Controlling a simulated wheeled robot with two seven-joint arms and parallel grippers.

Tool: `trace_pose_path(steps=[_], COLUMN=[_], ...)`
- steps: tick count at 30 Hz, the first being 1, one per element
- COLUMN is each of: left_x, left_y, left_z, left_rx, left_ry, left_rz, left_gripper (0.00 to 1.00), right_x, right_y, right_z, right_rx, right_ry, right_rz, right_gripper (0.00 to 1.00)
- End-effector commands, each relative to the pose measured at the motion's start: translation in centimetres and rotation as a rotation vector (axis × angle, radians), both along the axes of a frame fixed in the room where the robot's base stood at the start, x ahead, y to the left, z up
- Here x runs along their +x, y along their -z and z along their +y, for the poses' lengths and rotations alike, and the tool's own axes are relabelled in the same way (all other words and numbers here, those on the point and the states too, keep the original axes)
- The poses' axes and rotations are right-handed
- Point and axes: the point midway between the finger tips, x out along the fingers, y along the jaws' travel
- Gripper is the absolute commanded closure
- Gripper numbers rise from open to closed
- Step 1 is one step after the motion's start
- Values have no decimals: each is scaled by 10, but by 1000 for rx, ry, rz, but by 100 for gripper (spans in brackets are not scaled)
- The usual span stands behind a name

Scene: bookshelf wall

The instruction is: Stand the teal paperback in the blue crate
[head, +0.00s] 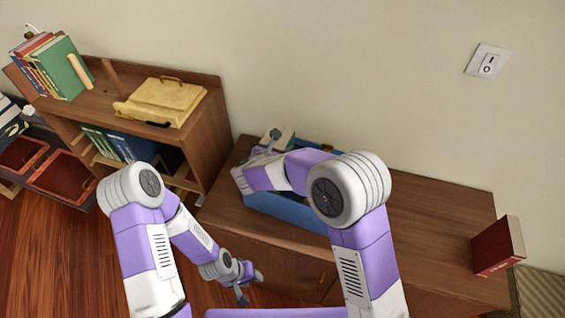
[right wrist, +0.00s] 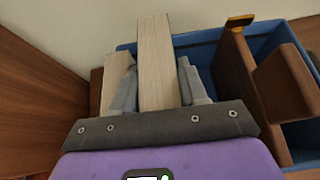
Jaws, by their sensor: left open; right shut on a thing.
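The blue crate (head: 285,208) stands on the low wooden cabinet, partly hidden by my right arm. In the right wrist view its blue rim (right wrist: 205,37) runs behind and right of the fingers. My right gripper (right wrist: 158,80) is shut on a book, the teal paperback (right wrist: 157,50); its pale page edge faces the camera and its cover hardly shows. The book is upright at the crate's left part; whether it touches the floor is hidden. Another pale page block (right wrist: 113,72) is just left of it. My left gripper (head: 243,286) is open and empty, low before the cabinet.
Brown dividers or blocks (right wrist: 285,85) fill the crate's right part. A dark red book (head: 497,247) stands at the cabinet's right end. A wooden shelf (head: 215,125) with books and a yellow case (head: 160,101) is at left. The cabinet top (head: 430,215) between crate and red book is clear.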

Motion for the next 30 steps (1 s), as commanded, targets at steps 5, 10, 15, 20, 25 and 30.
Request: trace_pose_path(steps=[5,10,15,20,25,30], left_x=[0,0,0,0,0,0], left_y=[2,5,6,6,9,9], left_z=[0,0,0,0,0,0], left_rx=[0,0,0,0,0,0], left_ry=[0,0,0,0,0,0], left_rz=[-1,-1,-1,0,0,0], left_gripper=[57,57,57,57,57,57], right_x=[1,1,1,1,0,0], right_y=[10,33,40,39,45,44], right_z=[0,0,0,0,0,0], right_rx=[-1,-1,1,1,1,1], right_ry=[0,-1,0,0,0,0], right_rz=[-5,-3,-6,-6,-1,-1], right_gripper=[100,100,100,100,53,47])
